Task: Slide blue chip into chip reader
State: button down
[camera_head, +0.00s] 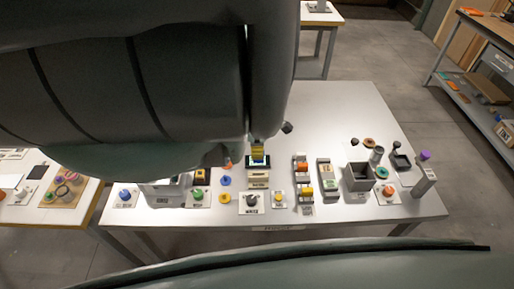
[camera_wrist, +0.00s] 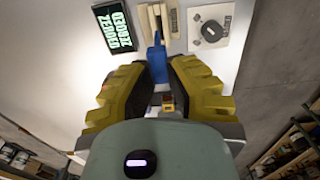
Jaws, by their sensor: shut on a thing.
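My gripper (camera_wrist: 157,75) has yellow and black fingers and is shut on the blue chip (camera_wrist: 156,58), which sticks out past the fingertips in the wrist view. In that view the chip's far end meets or overlaps a beige slotted block (camera_wrist: 150,22), which looks like the chip reader; I cannot tell whether the chip is inside the slot. In the head view my gripper (camera_head: 258,149) is above the beige reader (camera_head: 258,173) near the middle of the table. My arm hides much of the left side there.
A dark screen reading "ZEROED" (camera_wrist: 114,27) and a plate with a dark round knob (camera_wrist: 210,28) flank the reader in the wrist view. On the white table (camera_head: 335,110), an open grey box (camera_head: 358,183) stands to the right. The table's back right is mostly clear.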

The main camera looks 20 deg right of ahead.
jog(key=shift+s+f+b, duration=0.1)
jog(key=shift+f+b, duration=1.65)
jog(key=shift+f, duration=0.75)
jog(key=shift+f+b, duration=1.65)
jog(key=shift+f, duration=0.45)
jog(key=c, duration=1)
grip_release()
jog(key=shift+r, duration=0.1)
jog(key=shift+o, duration=0.2)
jog(key=shift+r, duration=0.1)
